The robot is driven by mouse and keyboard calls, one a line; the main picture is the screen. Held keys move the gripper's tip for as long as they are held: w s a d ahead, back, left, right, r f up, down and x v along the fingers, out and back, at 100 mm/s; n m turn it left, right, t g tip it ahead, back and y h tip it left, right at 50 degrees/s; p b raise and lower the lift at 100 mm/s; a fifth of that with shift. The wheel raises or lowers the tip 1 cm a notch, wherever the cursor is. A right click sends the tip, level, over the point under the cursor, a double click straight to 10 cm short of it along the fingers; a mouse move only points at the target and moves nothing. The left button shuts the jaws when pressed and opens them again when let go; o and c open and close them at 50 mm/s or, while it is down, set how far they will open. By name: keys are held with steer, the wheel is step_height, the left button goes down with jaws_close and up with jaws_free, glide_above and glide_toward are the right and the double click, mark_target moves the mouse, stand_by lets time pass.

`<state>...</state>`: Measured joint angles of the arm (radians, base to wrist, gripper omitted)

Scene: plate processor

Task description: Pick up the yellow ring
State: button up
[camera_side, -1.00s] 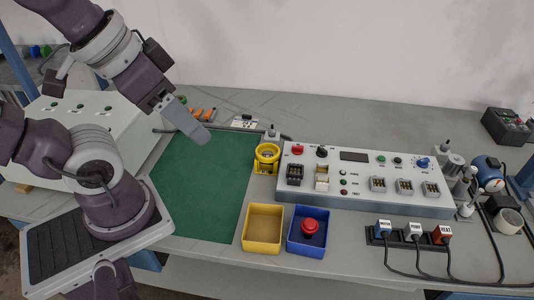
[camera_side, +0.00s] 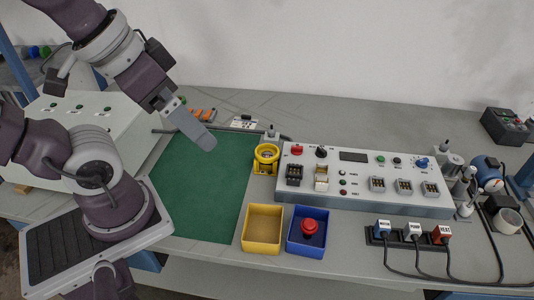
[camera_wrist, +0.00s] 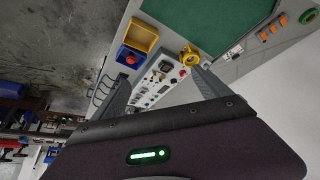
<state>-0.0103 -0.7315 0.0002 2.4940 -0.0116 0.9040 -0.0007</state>
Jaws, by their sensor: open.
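The yellow ring (camera_side: 266,152) sits upright at the left end of the white control panel, just right of the green mat. It also shows in the wrist view (camera_wrist: 189,55), near one of the gripper's fingers. My gripper (camera_side: 207,143) is above the green mat, to the left of the ring and apart from it. In the wrist view its two grey fingers (camera_wrist: 160,90) are spread with nothing held between them. In the side view one finger hides the other.
The control panel (camera_side: 345,199) has buttons, switches and sockets. A yellow bin (camera_side: 262,249) and a blue bin (camera_side: 297,243) with a red button (camera_side: 310,227) stand in front of it. Cabled plugs (camera_side: 412,230) are at the right. The green mat (camera_side: 205,195) is clear.

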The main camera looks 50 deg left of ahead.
steer(key=w+f+n+g+h, duration=0.3)
steer(key=w+n+g, duration=0.1)
steer(key=w+n, duration=0.25)
steer(key=n+t+h, duration=0.5)
steer(key=n+h, duration=0.4)
steer(key=n, duration=0.8)
glide_toward(262, 148)
steer(key=d, duration=0.2)
steer(key=d+r, duration=0.1)
steer(key=d, duration=0.1)
steer(key=shift+w+d, duration=0.1)
steer(key=shift+d, duration=0.1)
steer(key=shift+f, duration=0.4)
steer(key=x, duration=0.6)
steer(key=shift+w+d+f, duration=0.15)
steer(key=shift+w+d, duration=0.05)
steer(key=shift+w, duration=0.1)
steer(key=c, duration=1.4)
